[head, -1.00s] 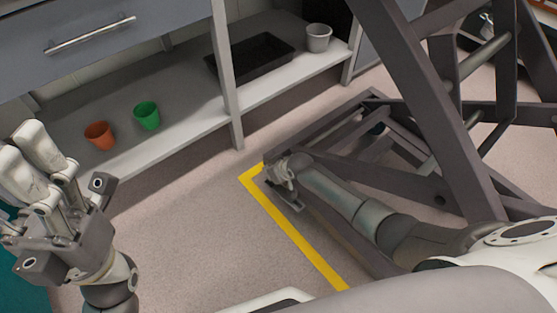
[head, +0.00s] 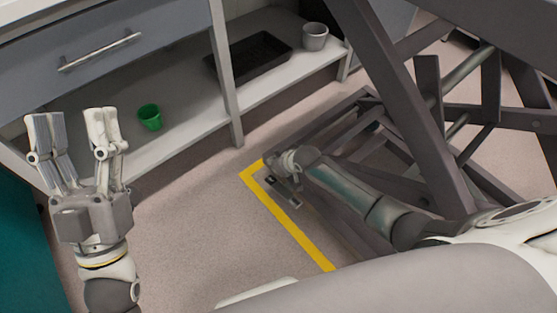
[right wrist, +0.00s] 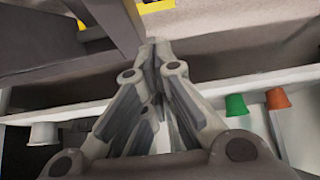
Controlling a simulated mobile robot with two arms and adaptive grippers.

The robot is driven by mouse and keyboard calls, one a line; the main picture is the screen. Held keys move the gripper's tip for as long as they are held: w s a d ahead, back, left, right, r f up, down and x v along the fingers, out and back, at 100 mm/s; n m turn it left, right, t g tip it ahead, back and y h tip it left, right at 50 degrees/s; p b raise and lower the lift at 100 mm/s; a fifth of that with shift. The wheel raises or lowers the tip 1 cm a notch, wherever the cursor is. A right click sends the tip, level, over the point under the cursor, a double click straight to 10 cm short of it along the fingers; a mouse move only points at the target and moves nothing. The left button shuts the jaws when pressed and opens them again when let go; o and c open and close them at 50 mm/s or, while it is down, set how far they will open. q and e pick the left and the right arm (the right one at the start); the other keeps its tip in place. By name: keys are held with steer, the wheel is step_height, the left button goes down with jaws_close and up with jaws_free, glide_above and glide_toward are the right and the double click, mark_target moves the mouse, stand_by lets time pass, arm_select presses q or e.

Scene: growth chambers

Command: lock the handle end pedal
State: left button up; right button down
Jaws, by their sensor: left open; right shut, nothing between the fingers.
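A small grey plate, which looks like the pedal (head: 284,192), sticks out at the near left corner of a dark grey lift frame (head: 330,205) in the head view. My right gripper (head: 280,162) is at that corner, just above and beside the plate; its arm hides part of the frame. I cannot tell whether it touches the plate. In the right wrist view its fingers (right wrist: 155,45) are closed together and empty. My left gripper (head: 75,125) is open and empty, raised with its fingers up, in front of the shelf at the left.
A yellow floor line (head: 290,225) runs past the frame corner. The low shelf (head: 185,150) holds a green pot (head: 150,117), a black tray (head: 250,57) and a grey pot (head: 314,37). An orange pot (right wrist: 277,99) shows in the right wrist view. The floor left of the line is clear.

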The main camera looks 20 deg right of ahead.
arm_select(q)
steer(key=w+f+g+y+p, duration=0.1)
steer(key=w+f+g+y, duration=0.1)
steer(key=w+f+g, duration=0.2)
steer(key=shift+w+f+g+p, duration=0.35)
steer(key=shift+f+g, duration=0.05)
steer(key=shift+f, duration=1.1)
arm_select(e)
steer(key=shift+v, duration=1.65)
arm_select(q)
steer(key=shift+d, duration=0.1)
arm_select(e)
steer(key=shift+w, duration=0.1)
